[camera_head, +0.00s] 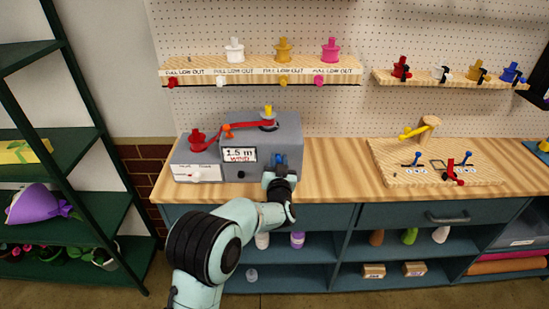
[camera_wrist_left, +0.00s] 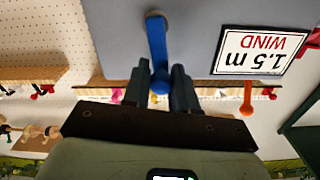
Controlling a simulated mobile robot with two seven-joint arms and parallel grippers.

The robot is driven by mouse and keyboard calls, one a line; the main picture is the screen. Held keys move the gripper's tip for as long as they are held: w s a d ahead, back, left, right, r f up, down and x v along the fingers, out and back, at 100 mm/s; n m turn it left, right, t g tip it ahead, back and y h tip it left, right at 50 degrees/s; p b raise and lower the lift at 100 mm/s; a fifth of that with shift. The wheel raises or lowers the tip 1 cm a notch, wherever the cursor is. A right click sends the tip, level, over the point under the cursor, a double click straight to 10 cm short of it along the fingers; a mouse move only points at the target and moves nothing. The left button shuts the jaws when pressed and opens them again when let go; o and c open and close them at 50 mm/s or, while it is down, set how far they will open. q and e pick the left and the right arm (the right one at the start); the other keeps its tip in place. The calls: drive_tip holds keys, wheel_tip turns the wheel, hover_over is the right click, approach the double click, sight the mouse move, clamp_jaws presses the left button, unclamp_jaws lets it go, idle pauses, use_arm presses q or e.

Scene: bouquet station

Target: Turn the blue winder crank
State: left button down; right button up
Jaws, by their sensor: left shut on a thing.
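The grey winder machine (camera_head: 288,130) stands on the wooden counter, with a label reading "1.5 m WIND" (camera_head: 239,155) on its front. The blue winder crank (camera_head: 280,159) is on the front face, right of the label. It also shows in the left wrist view (camera_wrist_left: 157,45), its arm running to a knob between the fingers. My left gripper (camera_wrist_left: 160,90) is shut on the crank's knob; in the head view the hand (camera_head: 281,174) partly hides the crank. A red ribbon (camera_head: 245,126) runs from the red spool (camera_head: 197,140) to the yellow-topped spindle (camera_head: 268,115). My right gripper is not in view.
A shelf (camera_head: 262,75) with white, gold and pink spools is above the machine. A wooden board (camera_head: 395,174) with small levers lies on the counter at right. The counter (camera_head: 335,180) between machine and board is clear. A dark green rack (camera_head: 85,140) stands at left.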

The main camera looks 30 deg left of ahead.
use_arm(q)
drive_tip(key=shift+w+d+f+m+p, duration=0.25)
drive_tip(key=shift+m+p, duration=0.2)
drive_tip(key=shift+m, duration=0.6)
drive_tip(key=shift+w+d+f+m+p, duration=0.1)
drive_tip(key=shift+d+m+p, duration=0.3)
drive_tip(key=shift+m, duration=0.6)
drive_tip(key=shift+w+d+f+m+p, duration=0.1)
drive_tip(key=shift+w+d+m+p, duration=0.3)
drive_tip(key=shift+m, duration=0.65)
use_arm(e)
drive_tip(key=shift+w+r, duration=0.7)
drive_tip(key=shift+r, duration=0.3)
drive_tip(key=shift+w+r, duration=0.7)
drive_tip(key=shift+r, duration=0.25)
use_arm(q)
drive_tip(key=shift+s+a, duration=0.15)
drive_tip(key=shift+s, duration=0.05)
drive_tip(key=c, duration=0.9)
unclamp_jaws()
drive_tip(key=shift+c, duration=0.2)
drive_tip(key=shift+r, duration=0.1)
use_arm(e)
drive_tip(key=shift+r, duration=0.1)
